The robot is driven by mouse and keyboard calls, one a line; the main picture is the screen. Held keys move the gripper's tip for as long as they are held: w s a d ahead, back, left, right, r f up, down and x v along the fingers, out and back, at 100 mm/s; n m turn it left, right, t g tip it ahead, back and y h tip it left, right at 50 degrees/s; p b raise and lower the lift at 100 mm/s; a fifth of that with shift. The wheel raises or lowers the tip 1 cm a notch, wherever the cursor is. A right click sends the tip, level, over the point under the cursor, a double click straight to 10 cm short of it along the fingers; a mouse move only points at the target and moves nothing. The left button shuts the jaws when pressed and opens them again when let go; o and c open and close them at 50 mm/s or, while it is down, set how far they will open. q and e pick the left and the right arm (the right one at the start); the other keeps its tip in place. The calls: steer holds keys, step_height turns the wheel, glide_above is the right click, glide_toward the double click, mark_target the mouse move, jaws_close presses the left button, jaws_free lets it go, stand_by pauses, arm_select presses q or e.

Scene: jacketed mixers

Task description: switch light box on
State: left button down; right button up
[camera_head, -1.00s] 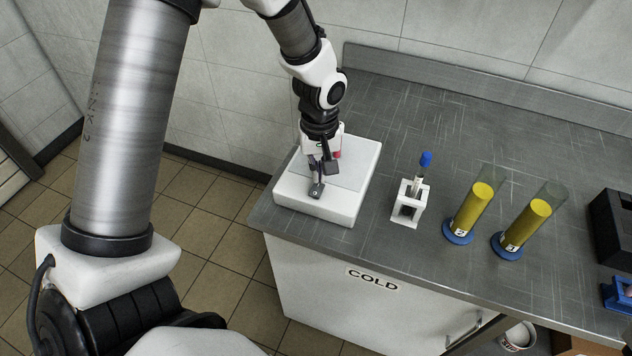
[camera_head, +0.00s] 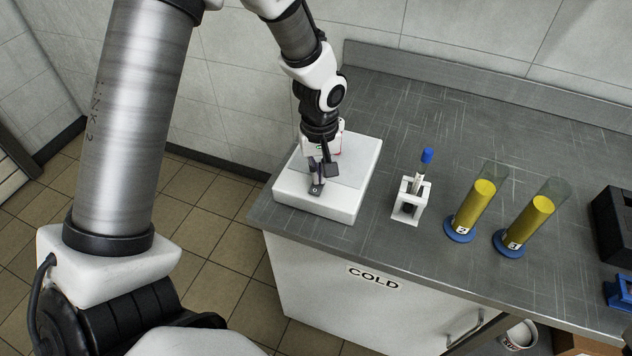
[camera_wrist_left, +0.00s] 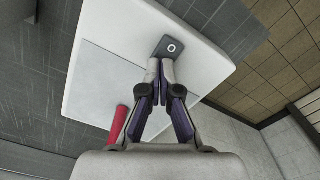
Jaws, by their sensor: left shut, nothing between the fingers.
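The light box (camera_head: 345,202) is a white slab with a grey panel on top, at the left end of the steel counter. Its dark switch (camera_head: 316,189), marked with a light ring, sits near the front left edge. In the left wrist view the light box (camera_wrist_left: 120,30) fills the upper middle, and the switch (camera_wrist_left: 172,47) lies just beyond my fingertips. My left gripper (camera_head: 317,182) is shut and empty, pointing down at the switch. In the wrist view its fingertips (camera_wrist_left: 160,68) are together at the switch's near edge; I cannot tell whether they touch it. My right gripper is not in view.
A small white holder (camera_head: 411,199) with a blue-capped item stands right of the light box. Two yellow-filled cylinders (camera_head: 475,207) (camera_head: 528,222) on blue bases stand farther right. A black box (camera_head: 612,225) is at the right edge. The counter behind is clear.

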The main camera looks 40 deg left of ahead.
arm_select(q)
steer(key=shift+f, duration=0.4)
steer(key=shift+r, duration=0.1)
step_height(320, 180, up, 7)
steer(key=p, duration=0.6)
stand_by(0.4)
